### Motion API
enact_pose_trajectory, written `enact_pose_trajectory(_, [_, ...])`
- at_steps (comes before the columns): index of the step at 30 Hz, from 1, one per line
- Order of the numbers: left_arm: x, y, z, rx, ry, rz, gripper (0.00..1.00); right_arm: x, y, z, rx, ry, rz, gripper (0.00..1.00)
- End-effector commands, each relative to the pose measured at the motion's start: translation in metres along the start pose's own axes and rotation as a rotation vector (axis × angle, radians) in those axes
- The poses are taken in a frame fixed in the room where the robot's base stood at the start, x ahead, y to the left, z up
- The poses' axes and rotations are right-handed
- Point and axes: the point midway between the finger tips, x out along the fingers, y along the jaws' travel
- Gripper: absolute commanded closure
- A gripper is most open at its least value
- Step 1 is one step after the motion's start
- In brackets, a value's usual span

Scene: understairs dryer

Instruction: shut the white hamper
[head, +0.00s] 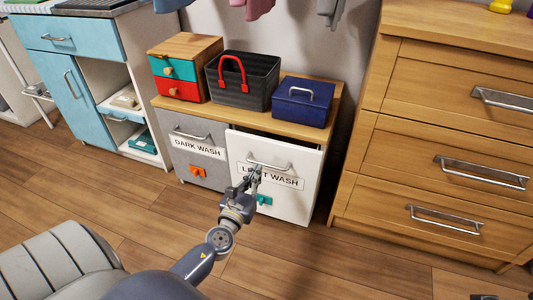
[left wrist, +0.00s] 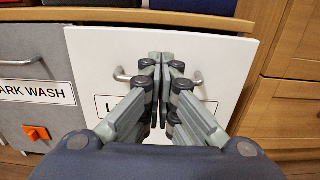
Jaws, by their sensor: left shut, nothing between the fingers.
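The white hamper (head: 304,162) is the right-hand front of a low cabinet, with a "LIGHT WASH" label, a teal tag and a metal bar handle (head: 269,164). Its front leans out, with a dark gap behind its top edge. In the left wrist view the white front (left wrist: 225,62) fills the middle. My left gripper (head: 255,172) is shut and empty in front of it, at the handle. It also shows in the left wrist view (left wrist: 161,58), covering the handle's middle and part of the label. I cannot tell whether the fingertips touch the front.
The grey "DARK WASH" hamper (head: 204,151) stands to the left. A drawer box (head: 184,67), a black basket (head: 243,82) and a blue box (head: 303,100) sit on the cabinet top. A wooden dresser (head: 440,130) stands close on the right. Floor (head: 120,205) is clear at left.

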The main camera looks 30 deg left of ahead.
Motion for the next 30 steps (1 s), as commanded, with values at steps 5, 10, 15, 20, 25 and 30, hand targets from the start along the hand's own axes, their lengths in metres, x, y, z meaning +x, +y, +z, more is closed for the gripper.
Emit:
enact_pose_trajectory(5, [0.038,0.0,0.001,-0.002,-0.002,0.002,1.0,0.0,0.0,-0.001,0.0,0.002,0.0,0.7])
enact_pose_trajectory(10, [0.068,0.001,0.0,-0.003,-0.002,0.002,1.0,-0.002,0.0,0.0,-0.001,0.005,-0.002,0.7])
enact_pose_trajectory(15, [0.085,0.0,0.0,-0.003,-0.001,0.0,1.0,-0.003,0.0,0.003,-0.001,0.005,-0.004,0.7])
enact_pose_trajectory(20, [0.091,0.0,0.0,-0.002,0.0,0.001,1.0,-0.002,0.0,0.004,-0.002,0.01,-0.008,0.7])
enact_pose_trajectory(25, [0.091,0.0,0.0,-0.002,0.0,0.0,1.0,-0.002,0.0,0.004,-0.002,0.009,-0.007,0.7])
enact_pose_trajectory(30, [0.093,0.0,0.0,-0.002,0.0,0.0,1.0,-0.002,0.0,0.004,-0.003,0.008,-0.006,0.7])
